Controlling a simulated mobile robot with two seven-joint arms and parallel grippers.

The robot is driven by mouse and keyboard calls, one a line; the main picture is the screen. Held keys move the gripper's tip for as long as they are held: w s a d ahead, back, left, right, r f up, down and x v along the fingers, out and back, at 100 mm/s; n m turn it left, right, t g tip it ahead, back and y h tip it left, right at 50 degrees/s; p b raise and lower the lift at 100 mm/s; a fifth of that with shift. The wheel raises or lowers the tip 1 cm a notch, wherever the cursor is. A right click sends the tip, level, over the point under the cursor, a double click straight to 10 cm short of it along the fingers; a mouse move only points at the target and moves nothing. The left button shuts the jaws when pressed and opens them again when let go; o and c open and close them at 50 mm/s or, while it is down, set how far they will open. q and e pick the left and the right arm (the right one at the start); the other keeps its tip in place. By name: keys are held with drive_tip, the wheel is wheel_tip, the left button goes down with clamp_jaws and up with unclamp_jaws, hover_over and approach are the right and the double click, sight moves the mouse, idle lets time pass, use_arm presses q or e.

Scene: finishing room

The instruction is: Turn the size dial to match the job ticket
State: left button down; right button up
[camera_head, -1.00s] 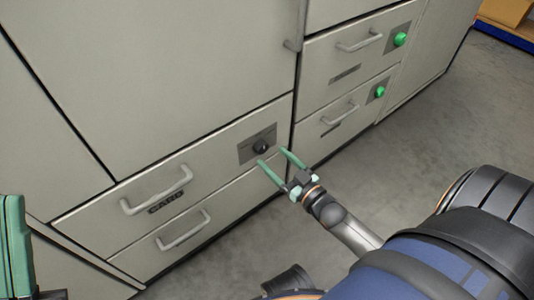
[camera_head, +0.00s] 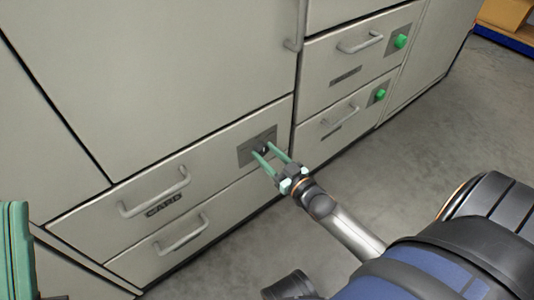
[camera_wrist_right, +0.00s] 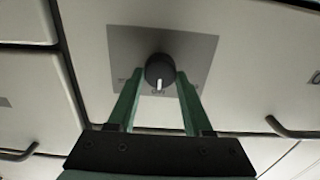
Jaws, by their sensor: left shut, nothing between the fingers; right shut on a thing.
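The size dial is a round black knob (camera_wrist_right: 160,70) with a white pointer line, on a grey plate (camera_wrist_right: 205,48) on a drawer front. In the right wrist view its pointer is toward the bottom of the picture, near small lettering too blurred to read. My right gripper (camera_head: 264,150) has its green fingers on both sides of the dial and is shut on it; the fingers also show in the right wrist view (camera_wrist_right: 158,88). My left gripper (camera_head: 14,250) shows only in part at the left edge, shut and empty. No job ticket is visible.
The drawer with the dial has a bar handle (camera_head: 155,192) and a dark label below it. Another handle (camera_head: 181,233) is on the drawer beneath. Green knobs (camera_head: 400,41) and (camera_head: 380,95) sit on drawers to the right. Grey floor (camera_head: 430,120) is clear at right.

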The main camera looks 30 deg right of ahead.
clamp_jaws()
drive_tip(key=shift+r+n+p, duration=0.15)
drive_tip(key=shift+n+p, duration=0.45)
drive_tip(key=shift+n, duration=0.1)
drive_tip(key=n+p, duration=0.2)
drive_tip(key=n, duration=0.3)
drive_tip(key=shift+a+n+p, duration=0.1)
drive_tip(key=shift+n+p, duration=0.2)
drive_tip(key=shift+p, duration=0.05)
drive_tip(key=shift+f+n+p, duration=0.2)
drive_tip(key=shift+n+p, duration=0.1)
drive_tip(key=shift+n, duration=1.2)
